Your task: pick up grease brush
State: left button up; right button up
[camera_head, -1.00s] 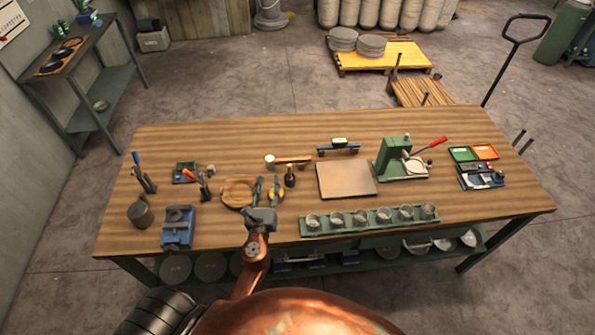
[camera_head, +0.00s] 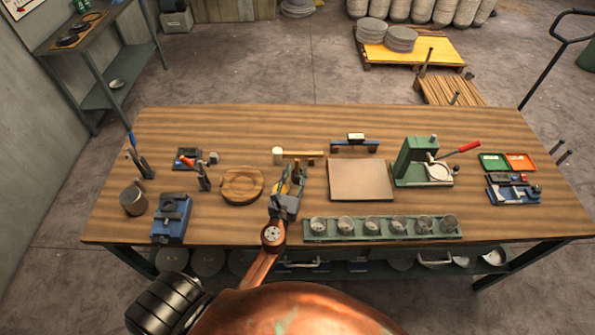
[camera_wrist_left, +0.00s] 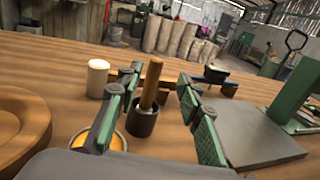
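The grease brush appears as an upright brown wooden handle (camera_wrist_left: 149,82) standing in a small dark cup (camera_wrist_left: 142,122). In the head view the handle top (camera_head: 297,168) shows just beyond my left gripper (camera_head: 288,186). In the left wrist view my left gripper (camera_wrist_left: 160,74) is open, with one green-padded finger on each side of the handle. The handle stands between or just beyond the fingers; I see no contact. The bristles are hidden in the cup. My right gripper is in neither view.
A yellow-filled round dish (camera_wrist_left: 98,136) lies by the left finger. A white-headed mallet (camera_head: 278,156) lies behind. A round wooden board (camera_head: 242,186) is left, a flat grey-brown slab (camera_head: 360,180) right, and a green cup rack (camera_head: 383,227) at front right.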

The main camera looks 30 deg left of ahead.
aim_at(297, 164)
pick_arm(q)
jog(key=x, duration=0.5)
jog(key=shift+w+a, duration=0.1)
jog(key=shift+a, duration=0.25)
grip_shut()
